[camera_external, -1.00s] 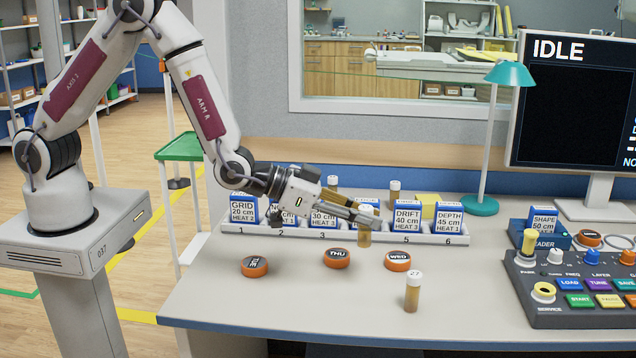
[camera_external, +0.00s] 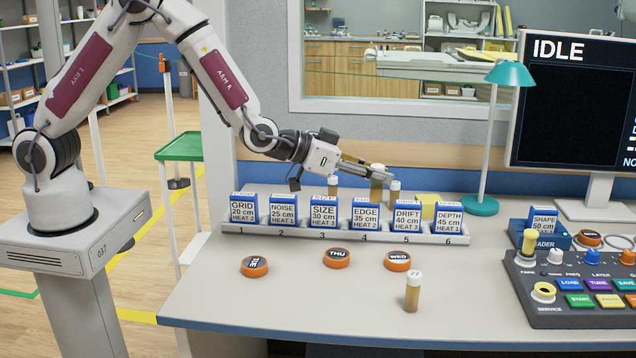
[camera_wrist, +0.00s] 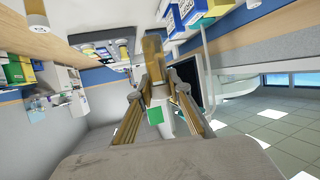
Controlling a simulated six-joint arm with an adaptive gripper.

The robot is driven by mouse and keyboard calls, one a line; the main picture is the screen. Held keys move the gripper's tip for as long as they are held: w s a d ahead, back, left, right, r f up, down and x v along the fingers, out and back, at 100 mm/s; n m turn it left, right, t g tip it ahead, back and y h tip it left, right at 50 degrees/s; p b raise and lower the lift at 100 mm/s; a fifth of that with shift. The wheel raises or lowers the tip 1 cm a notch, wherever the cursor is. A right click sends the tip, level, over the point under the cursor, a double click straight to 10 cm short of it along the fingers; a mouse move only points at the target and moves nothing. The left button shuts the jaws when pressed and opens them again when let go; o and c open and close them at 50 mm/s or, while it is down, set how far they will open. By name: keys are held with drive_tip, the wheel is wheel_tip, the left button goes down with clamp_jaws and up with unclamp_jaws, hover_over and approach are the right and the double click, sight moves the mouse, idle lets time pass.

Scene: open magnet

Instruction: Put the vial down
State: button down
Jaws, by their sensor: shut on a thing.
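My gripper (camera_external: 374,175) is shut on an amber vial (camera_external: 377,191), which looks upright just behind the rack, near the blocks in slots 4 and 5. In the wrist view the held vial (camera_wrist: 154,65) sits between the two fingers of my gripper (camera_wrist: 160,85). I cannot tell whether its bottom touches the table. A second vial (camera_external: 395,189) with a white cap stands close to its right. A third vial (camera_external: 333,185) stands farther left behind the rack. Another capped vial (camera_external: 412,292) stands alone at the front of the table.
The white numbered rack (camera_external: 290,232) holds several blue-and-white labelled blocks in front of the held vial. Three orange discs (camera_external: 336,258) lie before it. A yellow block (camera_external: 428,206), a teal lamp (camera_external: 482,205) and a control panel (camera_external: 580,290) are to the right.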

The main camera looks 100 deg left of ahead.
drive_tip(key=s+a+n+g+y, duration=0.2)
drive_tip(key=a+n+y, duration=0.1)
drive_tip(key=a, duration=1.3)
drive_tip(key=s+a+n+g+y, duration=0.1)
drive_tip(key=s+a+n+y, duration=0.1)
drive_tip(key=a, duration=1.3)
wheel_tip(320, 180, down, 5)
wheel_tip(320, 180, down, 6)
drive_tip(key=shift+f, duration=0.15)
drive_tip(key=shift+f, duration=1.85)
drive_tip(key=shift+f, duration=0.15)
